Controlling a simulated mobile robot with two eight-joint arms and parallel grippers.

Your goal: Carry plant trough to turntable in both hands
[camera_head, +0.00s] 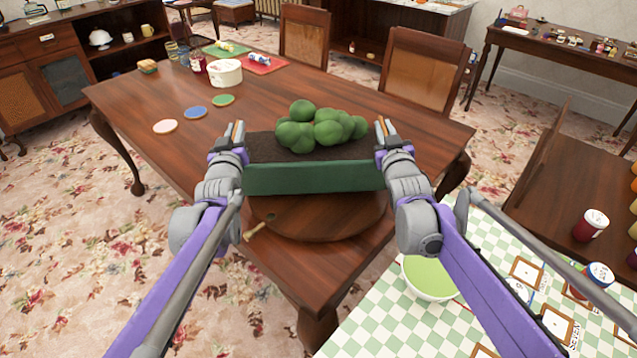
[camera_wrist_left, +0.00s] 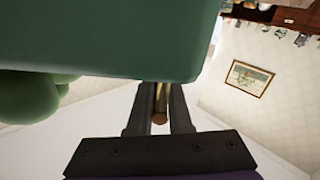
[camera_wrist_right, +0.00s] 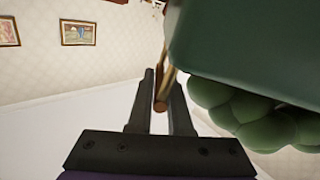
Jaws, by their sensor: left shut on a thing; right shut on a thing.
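The plant trough (camera_head: 315,178) is a long green box with dark soil and several round green bushes. It is level and over the back part of the turntable (camera_head: 330,222), a round brown wooden disc on the table. I cannot tell whether its base touches the disc. My left gripper (camera_head: 237,132) is shut on the trough's left handle, and my right gripper (camera_head: 384,130) is shut on the right one. A brass-coloured handle shows between the fingers in the left wrist view (camera_wrist_left: 160,105) and the right wrist view (camera_wrist_right: 162,92). The trough hides the disc's far part.
The wooden table (camera_head: 150,95) holds a white pot (camera_head: 225,72), coloured coasters (camera_head: 195,112) and cutting boards at the far end. Chairs (camera_head: 425,75) stand along its far side. A checkered table (camera_head: 375,325) with a green bowl (camera_head: 430,278) is at front right.

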